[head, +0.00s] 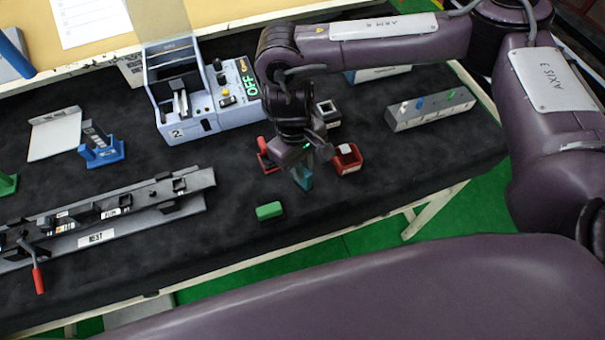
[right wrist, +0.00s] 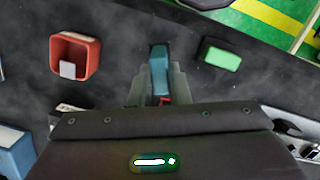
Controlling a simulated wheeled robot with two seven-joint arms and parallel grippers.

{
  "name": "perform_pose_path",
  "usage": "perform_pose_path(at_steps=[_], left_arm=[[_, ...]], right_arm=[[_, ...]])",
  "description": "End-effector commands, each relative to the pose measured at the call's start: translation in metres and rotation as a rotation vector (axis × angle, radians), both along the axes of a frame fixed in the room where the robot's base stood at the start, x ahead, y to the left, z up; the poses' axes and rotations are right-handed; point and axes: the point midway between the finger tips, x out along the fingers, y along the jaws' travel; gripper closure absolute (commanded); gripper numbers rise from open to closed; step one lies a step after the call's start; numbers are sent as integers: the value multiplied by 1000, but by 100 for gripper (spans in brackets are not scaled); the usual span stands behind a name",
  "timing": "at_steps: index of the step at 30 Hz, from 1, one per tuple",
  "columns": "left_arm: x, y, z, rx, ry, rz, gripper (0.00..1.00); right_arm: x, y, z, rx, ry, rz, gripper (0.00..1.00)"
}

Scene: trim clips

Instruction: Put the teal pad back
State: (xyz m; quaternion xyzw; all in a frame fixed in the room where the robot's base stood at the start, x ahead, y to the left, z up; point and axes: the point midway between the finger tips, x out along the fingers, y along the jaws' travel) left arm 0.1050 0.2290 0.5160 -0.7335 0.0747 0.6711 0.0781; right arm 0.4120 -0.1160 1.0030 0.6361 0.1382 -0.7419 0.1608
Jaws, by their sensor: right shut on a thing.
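The teal pad (head: 304,178) is between the fingers of my right gripper (head: 303,168), which points down just above the dark table top. In the right wrist view the teal pad (right wrist: 159,70) stands out between the two grey fingers (right wrist: 159,85), which are shut on it. The fingers hide part of it. I cannot tell whether its lower end touches the table. My left gripper is not in view.
A red open box (head: 347,160) is close on the right and a red stand (head: 266,156) close on the left. A green block (head: 269,211) lies nearer the front edge. A grey machine (head: 200,105) reading OFF stands behind. A rail (head: 110,215) lies left.

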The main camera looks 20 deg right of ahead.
Motion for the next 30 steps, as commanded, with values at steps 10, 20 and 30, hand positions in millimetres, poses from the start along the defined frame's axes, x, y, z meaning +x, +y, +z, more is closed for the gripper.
perform_pose_path(at_steps=[10,20,30], left_arm=[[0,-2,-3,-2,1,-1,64],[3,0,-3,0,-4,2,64],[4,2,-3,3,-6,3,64]], right_arm=[[-1,0,-40,1,3,-2,100],[0,0,-44,-1,0,0,100],[0,0,-46,0,-1,0,62]])
